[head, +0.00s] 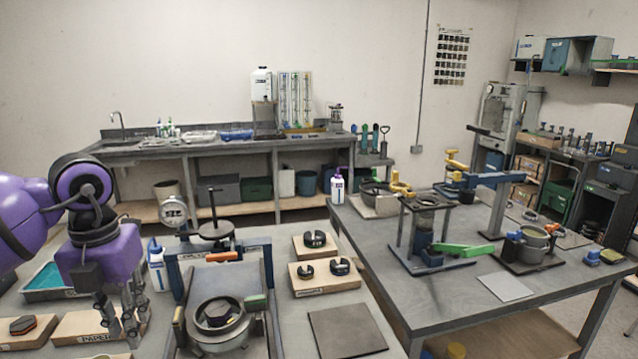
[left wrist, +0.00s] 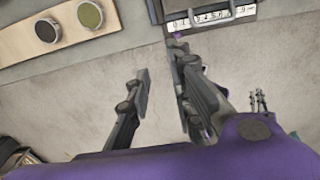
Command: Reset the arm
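My left gripper (head: 125,318) hangs at the left, over the near bench beside the wooden blocks. In the left wrist view its two fingers (left wrist: 160,62) stand apart with nothing between them. My right gripper is in neither view. Which arm the task means is not clear from the frames. A blue lever arm with a yellow end (head: 488,179) sits on a grey post on the right table. A green lever handle (head: 463,250) sticks out from a frame on that table. A blue frame with a dial gauge (head: 174,211) stands on the near bench, right of my left gripper.
A round metal pot device (head: 220,321) stands front centre. Wooden blocks with dark weights (head: 325,276) lie right of it, near a flat dark plate (head: 346,332). A teal tray (head: 48,279) is behind my left gripper. A sink counter (head: 230,147) lines the back wall.

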